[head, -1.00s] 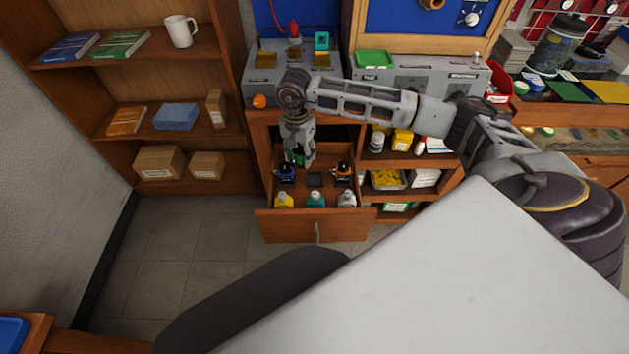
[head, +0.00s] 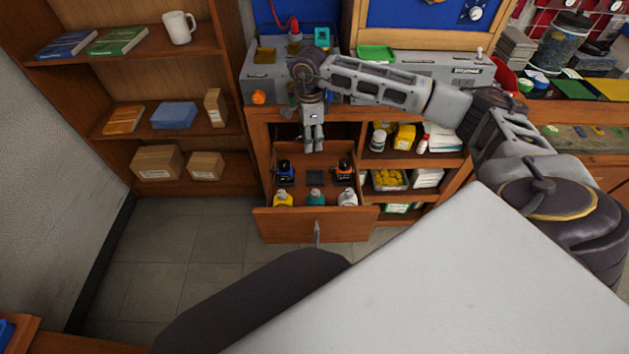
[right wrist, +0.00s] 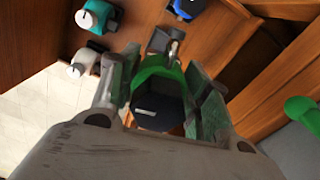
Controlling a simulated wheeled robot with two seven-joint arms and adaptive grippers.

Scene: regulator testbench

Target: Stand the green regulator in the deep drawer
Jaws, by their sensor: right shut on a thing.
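My right gripper (head: 313,147) hangs over the back of the open deep drawer (head: 286,226), pointing down. In the right wrist view its fingers are shut on the green regulator (right wrist: 158,72), which has a green top, a dark body and a metal stem. In the head view the regulator is hidden by the gripper. In the drawer, a blue regulator (head: 285,172) stands at the left and an orange and black one (head: 343,172) at the right. A dark square pad (head: 314,178) lies bare between them. My left gripper is not in view.
The bench edge and grey panel (head: 400,68) are behind my right arm. Open shelves (head: 390,160) stand right of the drawer. The floor left of it is clear.

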